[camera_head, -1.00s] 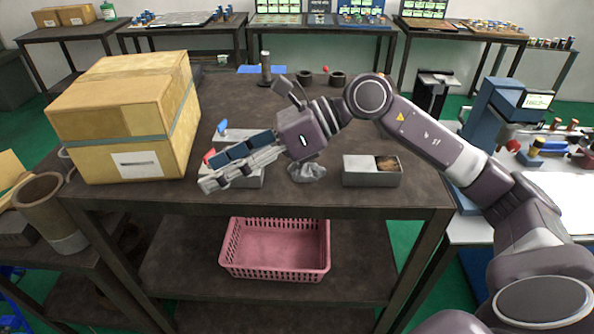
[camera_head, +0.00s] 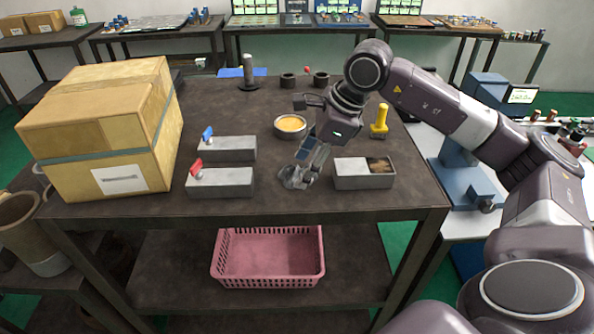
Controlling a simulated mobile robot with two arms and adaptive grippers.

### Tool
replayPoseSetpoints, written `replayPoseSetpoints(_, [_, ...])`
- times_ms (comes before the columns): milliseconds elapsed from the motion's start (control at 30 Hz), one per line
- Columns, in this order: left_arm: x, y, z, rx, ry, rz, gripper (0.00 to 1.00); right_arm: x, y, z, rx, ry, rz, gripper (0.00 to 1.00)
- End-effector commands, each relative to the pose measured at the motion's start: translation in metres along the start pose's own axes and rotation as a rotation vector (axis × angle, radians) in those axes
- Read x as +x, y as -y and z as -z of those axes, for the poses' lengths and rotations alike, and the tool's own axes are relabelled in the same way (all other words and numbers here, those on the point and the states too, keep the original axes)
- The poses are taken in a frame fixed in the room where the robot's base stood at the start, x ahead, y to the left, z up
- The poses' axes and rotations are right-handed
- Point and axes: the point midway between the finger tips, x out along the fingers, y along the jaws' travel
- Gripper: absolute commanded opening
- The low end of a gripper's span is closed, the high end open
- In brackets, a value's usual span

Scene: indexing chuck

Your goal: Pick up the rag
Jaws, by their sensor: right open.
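The rag (camera_head: 290,179) is a small crumpled grey cloth on the dark table, near its front edge. My right gripper (camera_head: 308,176) points down at the rag with its fingers open, and its fingertips overlap the rag's right side in the picture. I cannot tell whether they touch it. The fingers hide part of the rag. My left gripper is not in view.
A grey box with brown contents (camera_head: 364,181) stands close right of the gripper. Left are two grey blocks with a red knob (camera_head: 222,183) and a blue knob (camera_head: 228,149), then a large carton (camera_head: 100,130). Behind are a yellow-filled bowl (camera_head: 290,126) and a yellow-handled tool (camera_head: 380,121).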

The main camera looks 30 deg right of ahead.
Motion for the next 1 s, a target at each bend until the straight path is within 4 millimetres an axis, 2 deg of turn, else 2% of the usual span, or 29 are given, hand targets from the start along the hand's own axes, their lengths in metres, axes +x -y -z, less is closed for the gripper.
replayPoseSetpoints(33, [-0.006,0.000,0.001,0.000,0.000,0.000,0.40,0.005,0.000,-0.001,0.000,-0.002,-0.004,0.51])
replayPoseSetpoints(200, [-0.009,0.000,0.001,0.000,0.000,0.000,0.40,0.020,0.000,-0.001,0.000,0.001,0.000,0.51])
replayPoseSetpoints(400, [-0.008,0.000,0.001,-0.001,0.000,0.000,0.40,0.021,0.000,-0.001,0.000,0.002,0.000,0.51])
replayPoseSetpoints(833, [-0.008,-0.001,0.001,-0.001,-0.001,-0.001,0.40,0.021,0.000,0.000,0.000,0.001,-0.001,0.05])
replayPoseSetpoints(1000, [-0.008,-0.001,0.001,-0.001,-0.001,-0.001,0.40,0.021,0.000,0.000,0.000,0.000,-0.002,0.05])
